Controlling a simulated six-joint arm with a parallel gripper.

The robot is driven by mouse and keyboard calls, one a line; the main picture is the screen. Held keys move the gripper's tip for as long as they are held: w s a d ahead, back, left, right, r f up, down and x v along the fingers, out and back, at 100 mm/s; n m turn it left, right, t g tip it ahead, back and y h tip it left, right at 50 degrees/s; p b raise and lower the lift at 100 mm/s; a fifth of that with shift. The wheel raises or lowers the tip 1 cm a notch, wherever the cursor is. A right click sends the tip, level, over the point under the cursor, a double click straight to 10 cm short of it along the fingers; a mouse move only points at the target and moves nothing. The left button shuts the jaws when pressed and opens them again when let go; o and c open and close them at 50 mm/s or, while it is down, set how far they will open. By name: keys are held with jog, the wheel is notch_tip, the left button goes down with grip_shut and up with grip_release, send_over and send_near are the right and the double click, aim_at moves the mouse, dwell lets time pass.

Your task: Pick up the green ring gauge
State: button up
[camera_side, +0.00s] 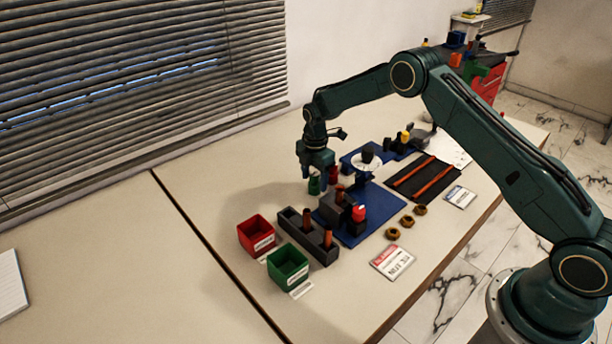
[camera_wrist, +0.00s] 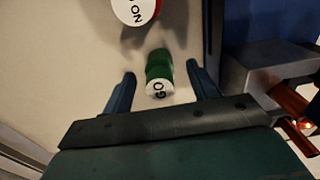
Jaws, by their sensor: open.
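The green gauge (camera_wrist: 159,68) is a short green cylinder with a white end face marked "GO". In the wrist view it lies between the two fingers of my gripper (camera_wrist: 160,80), with a visible gap on each side. In the side view the green gauge (camera_side: 314,186) shows just below my gripper (camera_side: 316,172), near the blue mat. My gripper is open and points down. The fingers hide part of the gauge in the side view, and I cannot tell its height relative to the fingertips.
A red gauge with a white face (camera_wrist: 136,10) is close beyond the green one. A grey block with orange-brown pins (camera_wrist: 262,80) stands to the right. A red bin (camera_side: 256,234), a green bin (camera_side: 287,266) and a dark rack (camera_side: 308,238) stand nearer.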

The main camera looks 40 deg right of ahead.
jog(key=shift+f, duration=0.6)
jog(key=c, duration=1.1)
